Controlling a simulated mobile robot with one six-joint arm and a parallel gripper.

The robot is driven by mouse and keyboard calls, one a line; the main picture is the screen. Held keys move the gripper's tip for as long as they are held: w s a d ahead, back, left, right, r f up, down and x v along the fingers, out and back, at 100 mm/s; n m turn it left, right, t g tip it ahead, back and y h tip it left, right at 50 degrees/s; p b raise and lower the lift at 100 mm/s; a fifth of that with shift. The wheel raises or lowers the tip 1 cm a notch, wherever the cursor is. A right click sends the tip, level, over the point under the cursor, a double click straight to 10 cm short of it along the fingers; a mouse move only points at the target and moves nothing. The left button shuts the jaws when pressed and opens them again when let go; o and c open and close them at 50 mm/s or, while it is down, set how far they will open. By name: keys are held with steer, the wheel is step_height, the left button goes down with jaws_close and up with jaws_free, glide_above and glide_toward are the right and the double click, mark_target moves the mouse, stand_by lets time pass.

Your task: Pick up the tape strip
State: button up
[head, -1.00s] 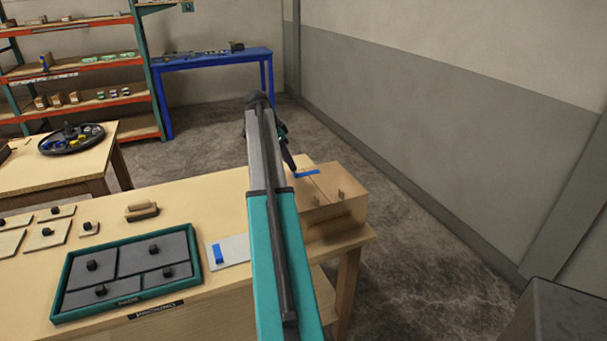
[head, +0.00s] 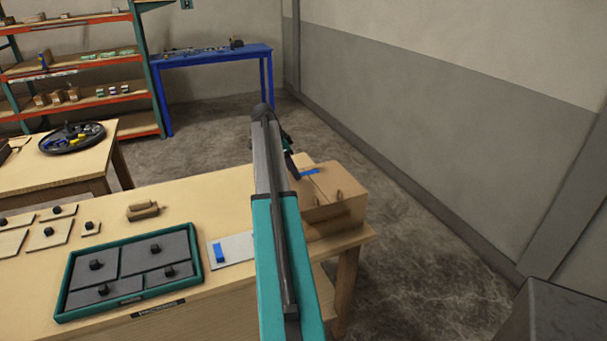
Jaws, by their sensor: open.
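A blue tape strip (head: 310,173) lies on top of a cardboard box (head: 336,214) at the right end of the wooden workbench. A second blue piece (head: 218,252) is on a white card (head: 236,249) beside the tray. My gripper (head: 294,174) is at the far end of my arm, close to the left end of the strip on the box. My arm hides part of the box and the card's right edge. The gripper is small and dark here. It is open, and nothing shows between its fingers. I cannot tell whether it touches the strip.
A green-rimmed tray (head: 196,240) with grey panels and black knobs sits left of my arm. A wooden block (head: 142,211) and several knobbed plates lie behind it. A blue table (head: 210,60) stands at the back.

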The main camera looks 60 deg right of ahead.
jaws_close()
stand_by(0.4)
steer(key=shift+r+b, duration=0.85)
steer(key=shift+r, duration=0.9)
steer(key=s+a+b, duration=0.1)
steer(key=s+a, duration=0.1)
steer(key=a, duration=0.2)
steer(key=s+a+r+b, duration=0.1)
steer(key=s+a, duration=0.1)
steer(key=a, duration=0.3)
steer(key=s+a+b, duration=0.1)
steer(key=s+a, duration=0.2)
steer(key=a, duration=0.2)
steer(key=shift+a+r+b, duration=0.2)
steer(key=shift+r+b, duration=0.05)
steer(key=shift+b, duration=0.15)
steer(key=shift+r, duration=0.1)
steer(key=shift+r+p, duration=1.4)
steer(key=shift+r, duration=0.55)
